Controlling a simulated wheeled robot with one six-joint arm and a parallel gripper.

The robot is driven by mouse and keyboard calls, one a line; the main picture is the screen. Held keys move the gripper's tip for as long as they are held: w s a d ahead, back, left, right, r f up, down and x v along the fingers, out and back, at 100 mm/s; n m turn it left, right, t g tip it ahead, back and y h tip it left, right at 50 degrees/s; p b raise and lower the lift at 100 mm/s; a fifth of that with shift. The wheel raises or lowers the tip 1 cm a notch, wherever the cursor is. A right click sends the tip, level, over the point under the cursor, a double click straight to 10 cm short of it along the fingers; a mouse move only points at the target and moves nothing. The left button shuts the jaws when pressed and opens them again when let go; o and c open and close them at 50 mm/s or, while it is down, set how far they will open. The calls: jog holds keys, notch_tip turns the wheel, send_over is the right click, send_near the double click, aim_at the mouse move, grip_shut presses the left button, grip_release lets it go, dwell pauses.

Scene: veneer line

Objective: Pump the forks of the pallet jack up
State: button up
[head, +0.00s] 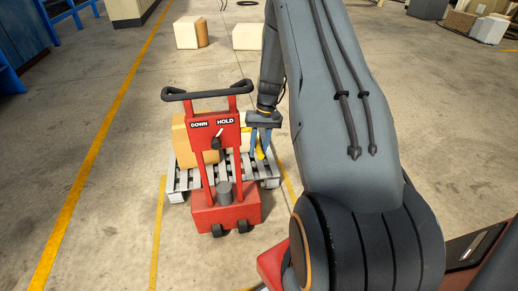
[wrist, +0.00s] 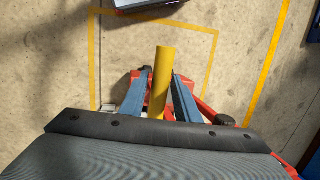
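The red pallet jack (head: 226,207) stands on the floor with its black handle bar (head: 207,92) at the top. Its panel reads DOWN and HOLD, and the selector's (head: 216,143) light pointer leans up toward HOLD. My gripper (head: 261,148) is at the right of the panel, pointing down, with two blue fingers apart. A yellow bar (wrist: 163,80) stands between the fingers in the wrist view; a narrow gap shows on its left, and contact on the right is unclear. The forks are hidden in the grey pallet (head: 183,183), so their height cannot be told.
A tan box (head: 182,141) rests on the pallet. Two pale blocks (head: 191,32) (head: 247,37) lie on the floor behind. A blue rack (head: 66,14) stands at the far left. Yellow floor lines (head: 92,157) run beside the jack, and the floor to its left is clear.

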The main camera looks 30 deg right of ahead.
jog(key=shift+o, duration=0.8)
jog(key=shift+d+r+b, duration=0.1)
jog(key=shift+r+b, duration=0.2)
jog(key=shift+r, duration=0.2)
jog(key=w+d+r+b, duration=0.2)
jog(key=d+b, duration=0.1)
jog(key=d, duration=0.3)
jog(key=w+d+r+b, duration=0.1)
jog(key=w+d+b, duration=0.1)
jog(key=d, duration=0.4)
jog(key=shift+w+r+b, duration=0.2)
jog(key=shift+r+b, duration=0.2)
jog(key=shift+b, duration=0.35)
jog(key=shift+d, duration=0.1)
